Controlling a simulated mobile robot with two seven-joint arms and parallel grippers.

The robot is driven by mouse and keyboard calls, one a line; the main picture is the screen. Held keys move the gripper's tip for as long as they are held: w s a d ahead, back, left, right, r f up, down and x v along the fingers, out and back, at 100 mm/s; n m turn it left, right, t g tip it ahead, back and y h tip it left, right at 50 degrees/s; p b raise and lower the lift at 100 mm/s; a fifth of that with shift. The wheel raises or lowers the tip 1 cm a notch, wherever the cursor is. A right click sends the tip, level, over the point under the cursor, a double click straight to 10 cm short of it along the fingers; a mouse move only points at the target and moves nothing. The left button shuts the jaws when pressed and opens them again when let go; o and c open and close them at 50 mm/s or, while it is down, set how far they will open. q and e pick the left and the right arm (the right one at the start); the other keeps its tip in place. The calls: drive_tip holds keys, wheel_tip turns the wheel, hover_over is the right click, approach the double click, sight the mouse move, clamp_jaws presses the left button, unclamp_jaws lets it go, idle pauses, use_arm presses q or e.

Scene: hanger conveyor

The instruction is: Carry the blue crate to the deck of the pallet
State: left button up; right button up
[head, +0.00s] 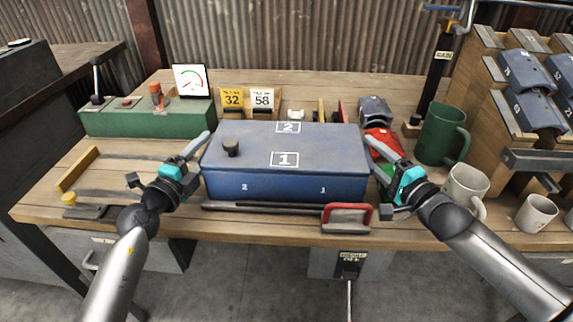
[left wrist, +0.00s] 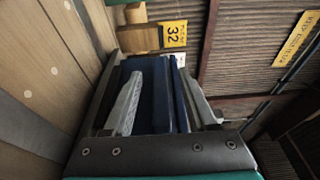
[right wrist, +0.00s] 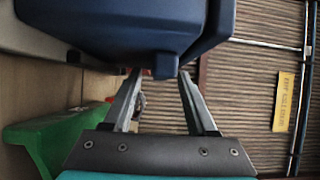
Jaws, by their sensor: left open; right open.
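The blue crate (head: 262,184), a lidded box with labels 1 and 2 and a dark knob on top, sits on the wooden bench. My left gripper (head: 203,152) is open at its left end; in the left wrist view the crate's blue side (left wrist: 148,95) shows between the fingers. My right gripper (head: 374,158) is open at its right end; in the right wrist view the crate (right wrist: 130,28) hangs over the fingertips, with a small blue tab between them. I cannot tell whether the fingers touch the crate. I see no pallet in these views.
A red-handled tool (head: 347,217) lies in front of the crate. Number cards (head: 262,101) and a green box with a gauge (head: 150,120) stand behind and left. A green mug (head: 440,133), a white mug (head: 463,187) and a slanted rack crowd the right.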

use_arm(q)
clamp_jaws()
use_arm(e)
clamp_jaws()
idle(1.1)
drive_tip(key=shift+r, duration=0.1)
